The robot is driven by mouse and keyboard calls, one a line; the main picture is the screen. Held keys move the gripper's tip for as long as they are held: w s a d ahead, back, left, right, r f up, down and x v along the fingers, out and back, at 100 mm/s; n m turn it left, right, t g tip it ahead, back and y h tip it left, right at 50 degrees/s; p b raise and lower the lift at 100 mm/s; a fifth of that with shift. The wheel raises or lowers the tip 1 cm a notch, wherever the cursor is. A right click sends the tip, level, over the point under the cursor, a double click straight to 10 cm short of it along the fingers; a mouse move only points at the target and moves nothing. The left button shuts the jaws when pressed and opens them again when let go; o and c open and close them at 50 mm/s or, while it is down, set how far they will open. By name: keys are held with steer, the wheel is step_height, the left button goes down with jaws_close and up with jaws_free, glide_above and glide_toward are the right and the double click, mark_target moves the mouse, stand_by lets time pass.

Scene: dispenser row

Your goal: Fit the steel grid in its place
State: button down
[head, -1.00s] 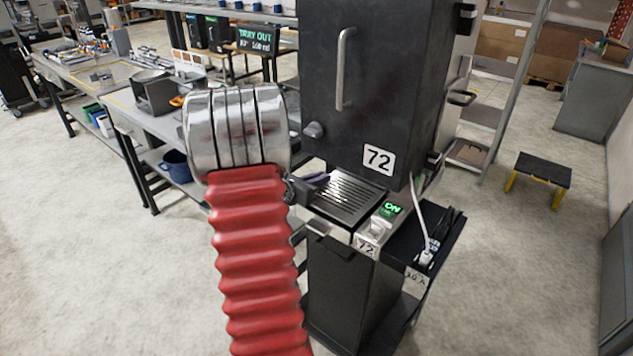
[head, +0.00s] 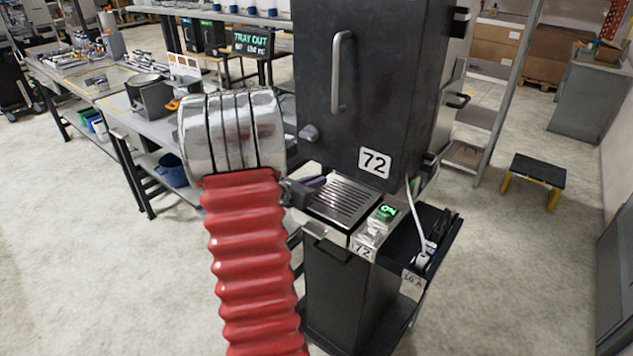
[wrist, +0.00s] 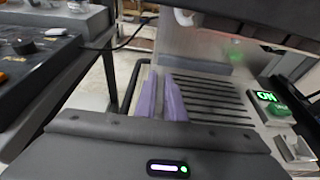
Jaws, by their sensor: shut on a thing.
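The steel grid (head: 345,202), a slotted metal plate, lies level at the top of the dispenser's low stand, under the black cabinet. It also shows in the wrist view (wrist: 212,102). My gripper (head: 312,186) reaches in from the left and is shut on the grid's left edge. Its purple fingers show in the wrist view (wrist: 163,98). The grid's place on the stand (head: 350,290) is covered by the grid, and I cannot tell whether the grid rests fully down in it. The grid's far edge is partly hidden by the cabinet.
The black cabinet (head: 390,80) marked 72 hangs close above the grid. A green ON switch (head: 386,212) sits just right of it, and a side shelf (head: 440,245) with a white cable lies beyond. A workbench (head: 110,105) stands at left. The floor in front is clear.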

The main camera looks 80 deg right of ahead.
steer(key=shift+f, duration=0.75)
steer(key=c, duration=1.8)
jaws_free()
steer(key=shift+o, duration=0.2)
steer(key=shift+a, duration=0.1)
steer(key=v, duration=1.3)
steer(key=shift+a, duration=0.25)
steer(key=shift+w+r, duration=0.1)
steer(key=shift+w, duration=0.05)
